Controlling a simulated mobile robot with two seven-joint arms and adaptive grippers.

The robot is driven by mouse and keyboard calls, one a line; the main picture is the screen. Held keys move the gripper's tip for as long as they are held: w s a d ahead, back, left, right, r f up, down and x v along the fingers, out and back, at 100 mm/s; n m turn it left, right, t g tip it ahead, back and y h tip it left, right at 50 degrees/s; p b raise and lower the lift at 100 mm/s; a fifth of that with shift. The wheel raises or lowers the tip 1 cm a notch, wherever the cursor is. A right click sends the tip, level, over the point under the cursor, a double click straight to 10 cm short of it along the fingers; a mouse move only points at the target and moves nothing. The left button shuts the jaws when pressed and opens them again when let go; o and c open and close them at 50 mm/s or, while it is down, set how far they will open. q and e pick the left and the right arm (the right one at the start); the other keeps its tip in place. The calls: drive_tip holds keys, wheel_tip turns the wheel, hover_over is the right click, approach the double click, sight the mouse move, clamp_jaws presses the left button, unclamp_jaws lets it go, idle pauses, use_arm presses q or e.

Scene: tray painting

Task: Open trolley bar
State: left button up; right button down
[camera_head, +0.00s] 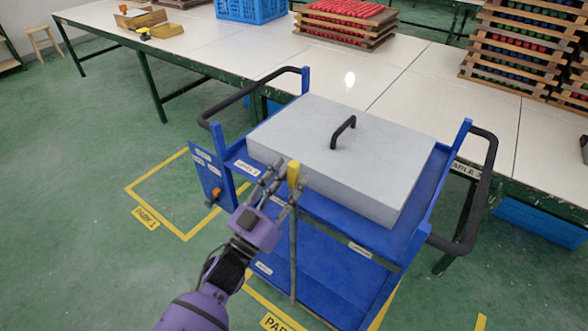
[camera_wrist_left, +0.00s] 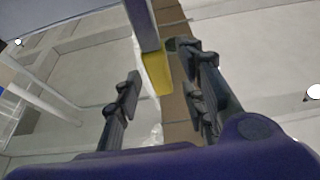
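The blue trolley (camera_head: 325,215) stands in front of the long table. Its bar (camera_head: 293,245) is a thin grey upright at the front, with a yellow top end (camera_head: 293,174). My left gripper (camera_head: 277,184) is at this yellow end, pointing toward the trolley. In the left wrist view the fingers (camera_wrist_left: 163,95) are apart, with the yellow end (camera_wrist_left: 157,73) showing in the gap between them. I cannot tell whether either finger touches it. A grey box (camera_head: 340,150) with a black handle (camera_head: 343,131) rests on the trolley top. My right gripper is not in view.
The table (camera_head: 415,95) runs behind the trolley, with a blue crate (camera_head: 250,9) and stacked wooden trays (camera_head: 345,22) on it. Black handles (camera_head: 250,93) stick out at the trolley's sides. The green floor at left is clear, with yellow marking (camera_head: 150,206).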

use_arm(q)
drive_tip(key=shift+x, duration=1.05)
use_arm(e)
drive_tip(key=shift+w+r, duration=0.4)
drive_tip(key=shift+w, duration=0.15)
use_arm(q)
drive_tip(key=shift+c, duration=0.3)
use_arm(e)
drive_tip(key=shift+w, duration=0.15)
